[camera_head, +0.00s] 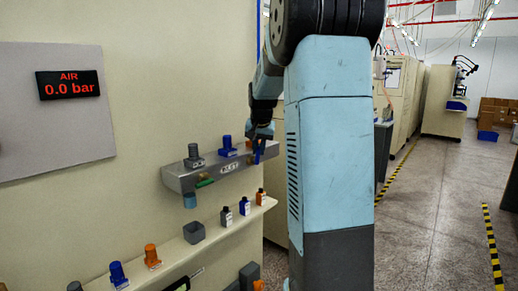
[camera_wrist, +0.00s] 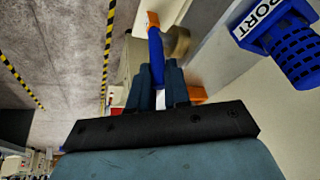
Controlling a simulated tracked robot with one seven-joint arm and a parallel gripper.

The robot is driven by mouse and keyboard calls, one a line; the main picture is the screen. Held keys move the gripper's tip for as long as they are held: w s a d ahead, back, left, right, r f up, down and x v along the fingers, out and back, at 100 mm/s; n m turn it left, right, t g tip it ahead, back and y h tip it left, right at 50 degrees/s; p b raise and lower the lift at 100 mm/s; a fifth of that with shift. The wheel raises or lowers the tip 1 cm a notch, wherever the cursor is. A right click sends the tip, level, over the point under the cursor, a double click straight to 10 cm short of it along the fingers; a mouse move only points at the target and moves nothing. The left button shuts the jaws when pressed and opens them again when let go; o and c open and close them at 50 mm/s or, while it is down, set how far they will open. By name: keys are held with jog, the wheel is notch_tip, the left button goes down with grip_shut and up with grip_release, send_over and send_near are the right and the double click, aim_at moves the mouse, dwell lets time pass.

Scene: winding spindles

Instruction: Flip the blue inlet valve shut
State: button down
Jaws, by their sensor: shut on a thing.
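The blue inlet valve's lever (camera_wrist: 156,48) has an orange tip and stands between my gripper's fingers in the wrist view. My gripper (camera_wrist: 159,78) is shut on this lever. A brass-coloured part (camera_wrist: 179,42) shows just beside the lever. In the head view my gripper (camera_head: 262,132) is at the right end of the grey manifold (camera_head: 226,171), with the blue lever (camera_head: 257,158) just below it. My arm and fingers hide part of the valve. A display (camera_head: 69,84) on the wall panel reads AIR 0.0 bar.
A blue fitting labelled PORT (camera_wrist: 288,45) is near the gripper. The manifold also carries a grey fitting (camera_head: 193,157), a blue fitting (camera_head: 227,147) and a green lever (camera_head: 204,183). Below, a shelf (camera_head: 215,228) holds small bottles and fittings. Open floor (camera_head: 432,210) lies right.

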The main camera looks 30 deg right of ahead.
jog(key=shift+a, duration=0.1)
jog(key=shift+s+a+t+h, duration=0.25)
jog(key=shift+a+t+h, duration=0.25)
jog(key=shift+h, duration=0.6)
jog(key=c, duration=1.4)
grip_release()
jog(key=shift+r, duration=0.1)
jog(key=v, duration=1.3)
jog(key=shift+s+a+r, duration=0.1)
jog(key=shift+s+r, duration=0.05)
jog(key=shift+r, duration=0.1)
